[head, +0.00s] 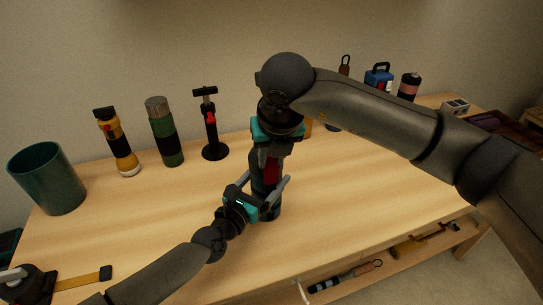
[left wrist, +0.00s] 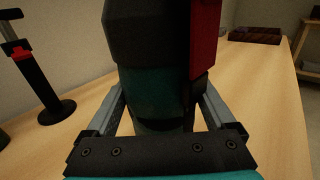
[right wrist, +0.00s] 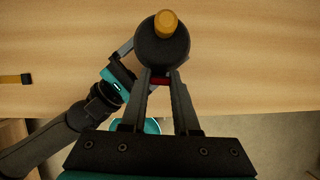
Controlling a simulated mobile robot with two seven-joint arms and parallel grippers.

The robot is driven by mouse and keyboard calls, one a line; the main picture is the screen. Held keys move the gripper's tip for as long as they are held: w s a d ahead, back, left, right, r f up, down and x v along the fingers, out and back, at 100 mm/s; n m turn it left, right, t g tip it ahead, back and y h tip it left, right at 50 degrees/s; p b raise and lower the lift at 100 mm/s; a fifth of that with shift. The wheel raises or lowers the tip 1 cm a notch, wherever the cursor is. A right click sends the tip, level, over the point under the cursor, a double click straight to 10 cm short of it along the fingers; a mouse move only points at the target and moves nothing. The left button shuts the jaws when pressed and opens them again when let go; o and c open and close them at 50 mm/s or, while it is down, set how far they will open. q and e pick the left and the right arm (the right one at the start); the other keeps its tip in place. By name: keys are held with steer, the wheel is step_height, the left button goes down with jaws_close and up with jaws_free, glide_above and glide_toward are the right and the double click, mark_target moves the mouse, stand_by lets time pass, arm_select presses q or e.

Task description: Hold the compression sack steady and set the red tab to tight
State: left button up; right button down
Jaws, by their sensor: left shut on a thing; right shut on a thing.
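The compression sack (head: 267,211) stands upright on the workbench, dark with a red strip. In the left wrist view its dark teal body (left wrist: 150,95) fills the middle, with a black upper part. My left gripper (head: 262,188) is shut around its lower body, a finger on each side. My right gripper (head: 276,150) is above, pointing down, and shut on the red tab (right wrist: 160,81). The right wrist view shows the sack's round black top (right wrist: 160,45) with an orange knob (right wrist: 166,23). The right gripper hides much of the sack in the head view. I cannot read the tab's setting.
Behind stand a yellow flashlight (head: 122,150), a green bottle (head: 164,135) and a small black stand (head: 211,130) with red. A teal cup (head: 48,178) is at left. A blue item (head: 379,77) stands behind my right arm. The bench's front right is clear.

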steer(key=shift+r, duration=0.1)
stand_by(0.7)
step_height(320, 180, up, 5)
steer(key=shift+f, duration=0.15)
steer(key=c, duration=0.6)
jaws_free()
steer(key=shift+c, duration=0.2)
steer(key=a+v, duration=0.1)
steer(key=v, duration=1.1)
steer(key=shift+d, duration=0.45)
